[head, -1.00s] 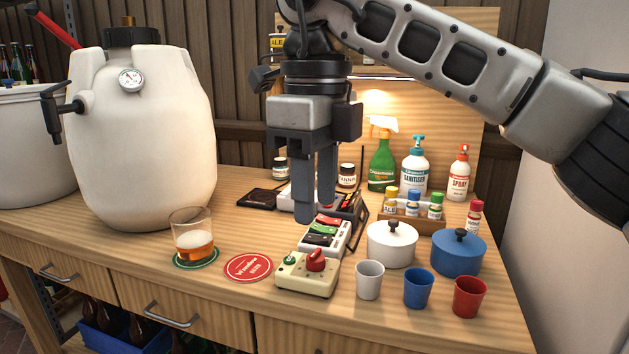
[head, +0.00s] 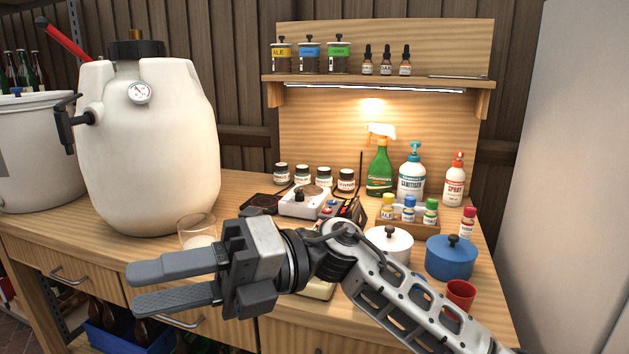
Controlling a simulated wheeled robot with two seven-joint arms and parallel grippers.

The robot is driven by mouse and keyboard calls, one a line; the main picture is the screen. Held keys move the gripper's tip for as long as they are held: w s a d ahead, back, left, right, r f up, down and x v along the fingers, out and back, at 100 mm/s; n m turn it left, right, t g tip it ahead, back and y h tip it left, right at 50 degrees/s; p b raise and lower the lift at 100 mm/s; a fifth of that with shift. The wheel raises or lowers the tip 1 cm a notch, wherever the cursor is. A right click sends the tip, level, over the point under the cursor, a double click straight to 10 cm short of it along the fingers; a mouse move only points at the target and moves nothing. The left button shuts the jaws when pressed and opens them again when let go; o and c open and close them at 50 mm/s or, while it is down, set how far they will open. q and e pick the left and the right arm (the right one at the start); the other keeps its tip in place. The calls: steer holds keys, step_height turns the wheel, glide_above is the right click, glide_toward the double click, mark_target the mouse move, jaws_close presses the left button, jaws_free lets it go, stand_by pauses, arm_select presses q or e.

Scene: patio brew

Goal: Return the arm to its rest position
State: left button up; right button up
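My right arm comes in from the lower right, low in front of the counter (head: 235,182). Its gripper (head: 133,287) points left, with the two grey fingers apart and nothing between them. It hides most of the counter's middle front, including the coaster area and most of the cream switch box (head: 318,291). The glass (head: 197,229) stands behind the gripper, and only its upper part shows. My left gripper is out of view.
A large white fermenter (head: 150,165) stands at the left. A white pot (head: 388,245), a blue pot (head: 451,258) and a red cup (head: 461,293) are close to my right arm. Bottles and jars line the back, below a shelf (head: 435,80).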

steer(key=w+d+f+n+t+h+p, duration=0.1)
steer(key=w+d+f+n+t+h, duration=0.25)
steer(key=n+t, duration=0.75)
steer(key=w+d+f+n+t+p, duration=0.1)
steer(key=w+d+f+n+t, duration=0.2)
steer(key=d+f+n+t, duration=0.7)
steer(key=w+d+n+t+h+p, duration=0.1)
steer(key=w+d+n+t+h, duration=0.15)
steer(key=n+t, duration=0.85)
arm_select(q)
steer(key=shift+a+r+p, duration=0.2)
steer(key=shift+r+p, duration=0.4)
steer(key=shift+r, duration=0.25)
arm_select(e)
steer(key=s+d+f+m+g+h, duration=0.2)
steer(key=s+d+f+g+h, duration=0.1)
steer(key=s+d+f+g, duration=0.2)
steer(key=s+d+f+m+g+h, duration=0.2)
steer(key=s+d+f+g+h, duration=0.2)
steer(key=s+f, duration=0.5)
step_height(320, 180, down, 6)
steer(key=shift+d+r+m+g, duration=0.2)
steer(key=shift+d+m+g, duration=0.2)
steer(key=shift+d+g, duration=0.85)
